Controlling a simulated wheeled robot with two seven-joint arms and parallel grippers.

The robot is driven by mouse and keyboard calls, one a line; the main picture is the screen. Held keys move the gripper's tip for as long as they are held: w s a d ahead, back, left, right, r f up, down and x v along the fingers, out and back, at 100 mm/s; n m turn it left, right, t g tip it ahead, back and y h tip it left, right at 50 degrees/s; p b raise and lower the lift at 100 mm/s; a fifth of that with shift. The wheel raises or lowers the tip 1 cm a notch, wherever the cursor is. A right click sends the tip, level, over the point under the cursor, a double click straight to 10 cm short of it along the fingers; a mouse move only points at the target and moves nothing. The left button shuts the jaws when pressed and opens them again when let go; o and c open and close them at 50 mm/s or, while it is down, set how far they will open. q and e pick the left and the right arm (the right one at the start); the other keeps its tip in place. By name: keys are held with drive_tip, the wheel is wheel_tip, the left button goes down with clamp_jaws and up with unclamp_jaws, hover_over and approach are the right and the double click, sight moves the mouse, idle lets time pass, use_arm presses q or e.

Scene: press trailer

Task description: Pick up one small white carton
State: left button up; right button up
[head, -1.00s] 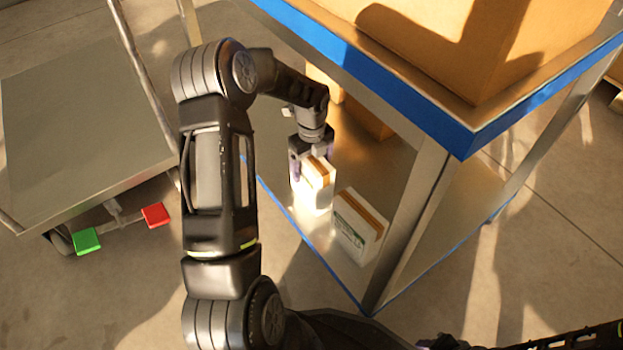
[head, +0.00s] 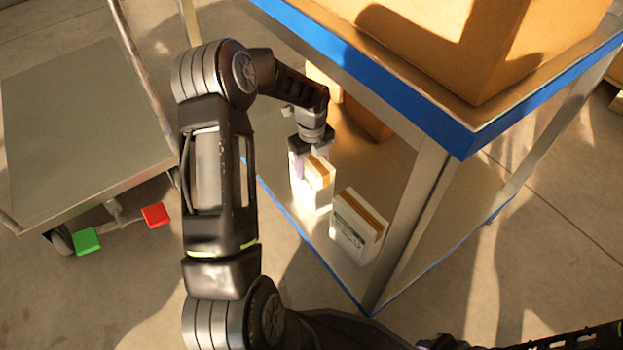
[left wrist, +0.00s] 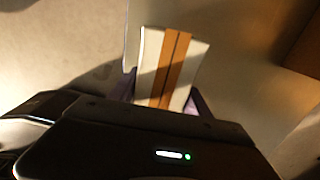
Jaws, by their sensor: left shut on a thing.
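One small white carton (head: 318,193) with an orange-brown stripe on top stands near the edge of the lower shelf. It also shows in the left wrist view (left wrist: 150,55). My left gripper (head: 310,160) reaches down onto it from above and is shut on it, a finger at each side. I cannot tell whether its base touches the shelf. A second small white carton (head: 347,232) with a similar stripe stands on the shelf to the right, apart from the gripper. In the head view, part of my right arm shows at the bottom right; its gripper is not in view.
The lower shelf (head: 405,270) lies under a blue-edged upper deck (head: 400,100) that holds a large cardboard box (head: 520,50). A metal post (head: 410,225) stands right of the cartons. A flat cart (head: 80,130) with green (head: 87,240) and red (head: 155,215) pedals is at left.

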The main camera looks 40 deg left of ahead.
sight(312, 157)
use_arm(q)
drive_tip(key=shift+w, duration=0.1)
clamp_jaws()
drive_tip(key=shift+r, duration=0.2)
drive_tip(key=shift+r+p, duration=1.2)
drive_tip(key=shift+r, duration=0.6)
drive_tip(key=s+a+p, duration=0.2)
drive_tip(key=s, duration=0.6)
drive_tip(key=s+a+p, duration=0.2)
drive_tip(key=s+a, duration=0.1)
drive_tip(key=s, duration=0.6)
drive_tip(key=shift+s+f, duration=0.2)
drive_tip(key=shift+f, duration=0.05)
